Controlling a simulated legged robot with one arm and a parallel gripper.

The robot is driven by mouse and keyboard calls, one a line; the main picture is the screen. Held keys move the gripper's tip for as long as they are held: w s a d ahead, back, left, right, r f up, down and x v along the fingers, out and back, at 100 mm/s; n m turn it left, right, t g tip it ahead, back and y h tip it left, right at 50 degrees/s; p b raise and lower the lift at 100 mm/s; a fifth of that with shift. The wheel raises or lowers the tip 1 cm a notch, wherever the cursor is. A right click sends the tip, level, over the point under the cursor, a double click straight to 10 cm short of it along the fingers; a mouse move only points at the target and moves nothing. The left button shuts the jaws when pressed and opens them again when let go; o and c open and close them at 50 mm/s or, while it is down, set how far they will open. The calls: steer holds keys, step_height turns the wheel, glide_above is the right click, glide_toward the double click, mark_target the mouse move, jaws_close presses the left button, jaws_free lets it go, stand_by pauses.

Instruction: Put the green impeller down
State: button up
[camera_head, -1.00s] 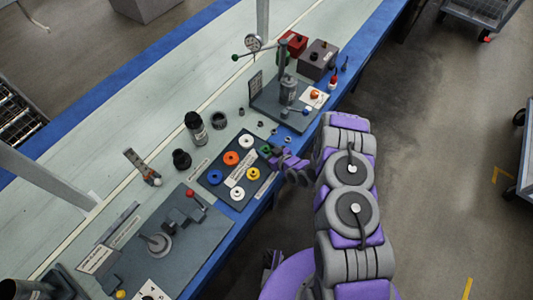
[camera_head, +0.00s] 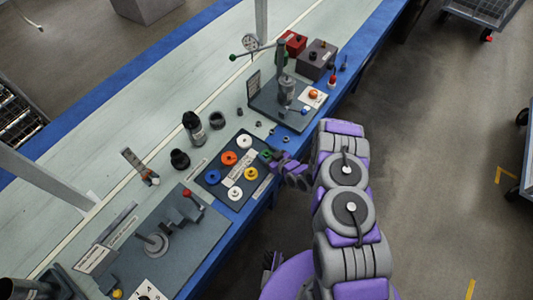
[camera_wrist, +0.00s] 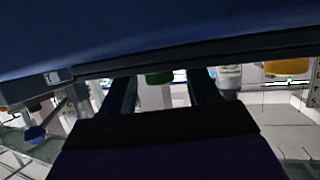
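The green impeller (camera_head: 266,155) is at the right-hand corner of the dark tray (camera_head: 213,184), directly at my gripper (camera_head: 274,160). My gripper reaches in from the right, over the bench's blue front edge. In the wrist view the green impeller (camera_wrist: 160,78) and its pale hub show between the two dark fingers of my gripper (camera_wrist: 163,88). The fingers stand apart, with a gap visible to the right of the hub. The wrist view is dark, and contact on the left side is hard to tell.
White (camera_head: 244,141), orange (camera_head: 229,158), blue (camera_head: 213,177) and yellow (camera_head: 251,174) impellers lie close by on the tray. A press-like stand (camera_head: 286,92) is behind. Black cylinders (camera_head: 193,126) stand left of the tray.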

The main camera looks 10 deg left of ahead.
steer(key=o, duration=0.3)
steer(key=shift+o, duration=0.5)
steer(key=shift+s+a, duration=0.15)
steer(key=shift+a, duration=0.1)
steer(key=shift+r, duration=0.25)
steer(key=p+v, duration=0.3)
steer(key=v, duration=0.9)
steer(key=shift+r, duration=0.3)
